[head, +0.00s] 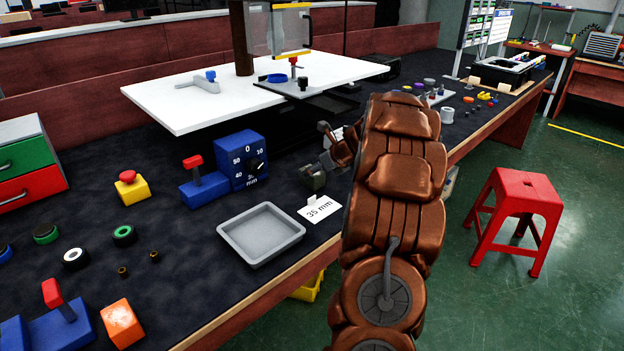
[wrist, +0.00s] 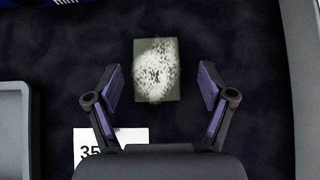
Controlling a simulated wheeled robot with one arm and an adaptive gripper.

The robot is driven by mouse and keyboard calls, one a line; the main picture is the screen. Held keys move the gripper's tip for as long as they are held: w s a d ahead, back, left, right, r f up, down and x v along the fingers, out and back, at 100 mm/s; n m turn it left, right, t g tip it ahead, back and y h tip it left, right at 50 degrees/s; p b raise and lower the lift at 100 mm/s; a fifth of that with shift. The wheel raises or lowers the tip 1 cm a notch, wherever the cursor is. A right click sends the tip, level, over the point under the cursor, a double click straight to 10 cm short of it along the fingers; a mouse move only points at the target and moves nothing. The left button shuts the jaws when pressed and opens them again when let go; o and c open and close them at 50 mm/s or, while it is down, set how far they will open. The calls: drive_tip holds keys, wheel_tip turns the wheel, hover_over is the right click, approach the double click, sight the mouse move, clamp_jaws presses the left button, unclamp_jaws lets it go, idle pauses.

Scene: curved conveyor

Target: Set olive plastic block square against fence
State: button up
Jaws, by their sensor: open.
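The olive plastic block (wrist: 172,92) shows in the wrist view, with a pale speckled patch on its top face. It lies on the dark bench mat between and slightly beyond the fingertips of my open gripper (wrist: 160,84). Gaps show on both sides, so the fingers do not touch it. In the head view my gripper (head: 334,156) is low over the bench, beside an olive shape that looks like the block (head: 314,180). A grey bar with a blue knob (head: 196,82) on the white table may be the fence; I cannot tell for sure.
A "35 mm" card (head: 320,208) lies near the block. A grey tray (head: 262,232) is left of it, and a blue dial unit (head: 240,160) stands behind. The white table (head: 165,108) is raised above the bench. A red stool (head: 516,195) stands on the floor.

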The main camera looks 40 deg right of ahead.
drive_tip(key=b+x, duration=0.1)
drive_tip(key=x, duration=0.4)
drive_tip(key=shift+a, duration=0.2)
drive_tip(key=shift+r, duration=0.1)
drive_tip(key=c, duration=1.4)
